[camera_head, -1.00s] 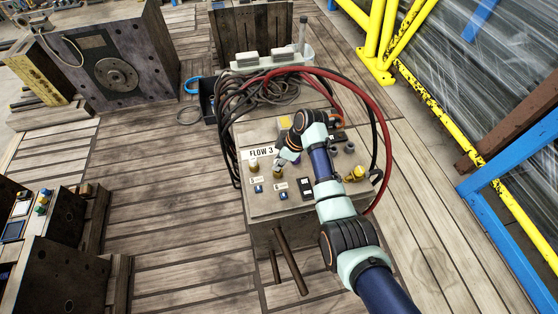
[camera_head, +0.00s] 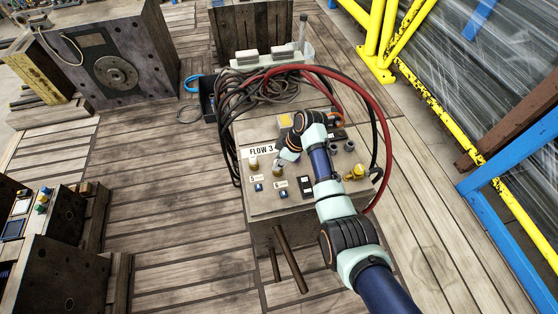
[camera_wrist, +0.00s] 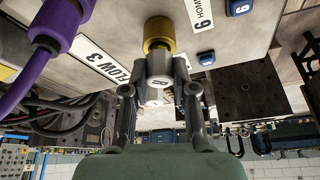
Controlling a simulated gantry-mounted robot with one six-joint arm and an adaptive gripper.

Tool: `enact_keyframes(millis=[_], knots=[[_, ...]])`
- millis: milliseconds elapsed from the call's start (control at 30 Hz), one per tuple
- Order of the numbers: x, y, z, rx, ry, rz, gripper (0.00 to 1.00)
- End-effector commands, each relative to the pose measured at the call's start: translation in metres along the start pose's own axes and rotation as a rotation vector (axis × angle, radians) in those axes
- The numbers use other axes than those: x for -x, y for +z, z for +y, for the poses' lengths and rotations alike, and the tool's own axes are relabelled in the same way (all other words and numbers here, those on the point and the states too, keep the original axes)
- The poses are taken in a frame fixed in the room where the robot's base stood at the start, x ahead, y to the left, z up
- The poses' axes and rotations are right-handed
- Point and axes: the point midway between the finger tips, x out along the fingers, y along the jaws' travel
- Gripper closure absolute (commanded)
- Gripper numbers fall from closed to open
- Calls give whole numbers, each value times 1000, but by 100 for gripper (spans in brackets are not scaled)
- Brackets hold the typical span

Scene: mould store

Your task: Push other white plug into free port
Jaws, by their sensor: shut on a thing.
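In the wrist view, my gripper (camera_wrist: 160,92) is shut on a pale grey-white plug (camera_wrist: 154,68) with a dark mark on its face. The plug points at a brass-coloured round port (camera_wrist: 158,28) and lines up closely with it. I cannot tell whether its tip is touching or inside the port.
A "FLOW 3" sign (camera_wrist: 103,60) and a thick purple fitting with a hose (camera_wrist: 48,28) are left of the port in the wrist view. Red and black hoses (camera_head: 345,82) arch over the box. A yellow-brass fitting (camera_head: 356,172) stands at its right.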

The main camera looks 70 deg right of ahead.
Motion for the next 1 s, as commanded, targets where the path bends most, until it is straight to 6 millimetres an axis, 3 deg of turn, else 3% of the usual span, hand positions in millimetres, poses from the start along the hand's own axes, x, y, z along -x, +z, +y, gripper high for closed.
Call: enact_keyframes(millis=[1000], knots=[[-8,3,0,0,0,0,100]])
